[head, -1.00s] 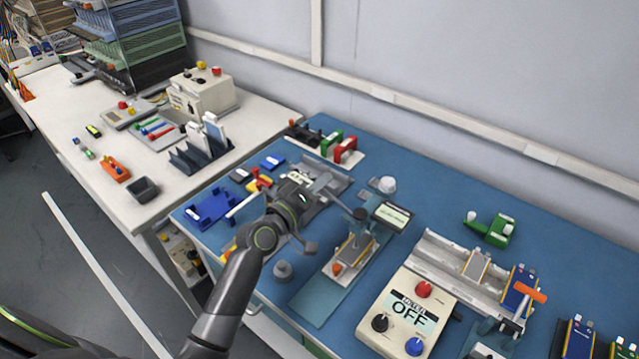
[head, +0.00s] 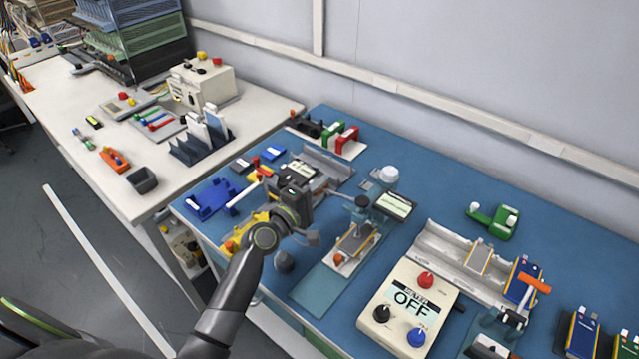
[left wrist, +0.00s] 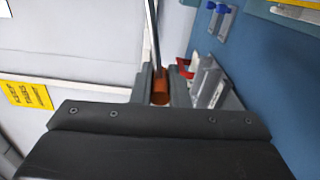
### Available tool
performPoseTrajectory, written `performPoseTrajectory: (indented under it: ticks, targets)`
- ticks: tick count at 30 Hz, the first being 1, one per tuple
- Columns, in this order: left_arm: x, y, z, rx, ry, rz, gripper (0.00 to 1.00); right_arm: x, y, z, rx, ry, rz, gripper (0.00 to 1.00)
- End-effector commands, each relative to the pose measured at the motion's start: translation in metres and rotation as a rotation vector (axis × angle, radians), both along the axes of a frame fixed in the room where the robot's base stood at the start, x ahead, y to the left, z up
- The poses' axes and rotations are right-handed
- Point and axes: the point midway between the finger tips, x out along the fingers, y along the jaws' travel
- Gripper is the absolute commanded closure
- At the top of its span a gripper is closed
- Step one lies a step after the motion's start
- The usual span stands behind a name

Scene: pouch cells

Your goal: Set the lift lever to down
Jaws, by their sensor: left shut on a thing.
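In the left wrist view, an orange-brown round grip (left wrist: 161,86) on a thin dark rod, apparently the lift lever's handle, sits between the two fingers of my left gripper (left wrist: 154,88). The fingers are shut on it. In the head view my left gripper (head: 293,197) is low over the left part of the blue bench; its wrist hides the grip and the lever's base. I cannot read the lever's position. My right gripper is in neither current view.
A blue tray (head: 205,202) lies left of the gripper. A press stand (head: 352,240), a meter box reading OFF (head: 408,305) and a grey channel fixture (head: 440,245) stand to the right. An orange-handled lever (head: 535,283) stands further right.

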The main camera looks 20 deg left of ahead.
Motion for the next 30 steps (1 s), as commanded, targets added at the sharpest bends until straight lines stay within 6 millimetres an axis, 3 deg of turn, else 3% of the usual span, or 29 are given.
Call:
performPoseTrajectory:
  ticks: [23, 24, 28, 30]
  targets:
    - [-0.0015, -0.0023, -0.0100, -0.101, 0.041, 0.001, 1.00, -0.0003, 0.0000, -0.0026, 0.000, 0.000, 0.000, 0.64]
    - [-0.0015, -0.0024, -0.0101, -0.101, 0.041, 0.000, 0.81, -0.0003, 0.0000, -0.0026, 0.000, 0.000, 0.000, 0.64]
    - [-0.0014, -0.0024, -0.0096, -0.100, 0.040, 0.000, 0.64, -0.0003, 0.0000, -0.0025, 0.000, 0.000, 0.000, 0.64]
    - [-0.0013, -0.0024, -0.0092, -0.100, 0.038, 0.000, 0.64, -0.0003, 0.0000, -0.0025, 0.000, 0.000, 0.000, 0.64]
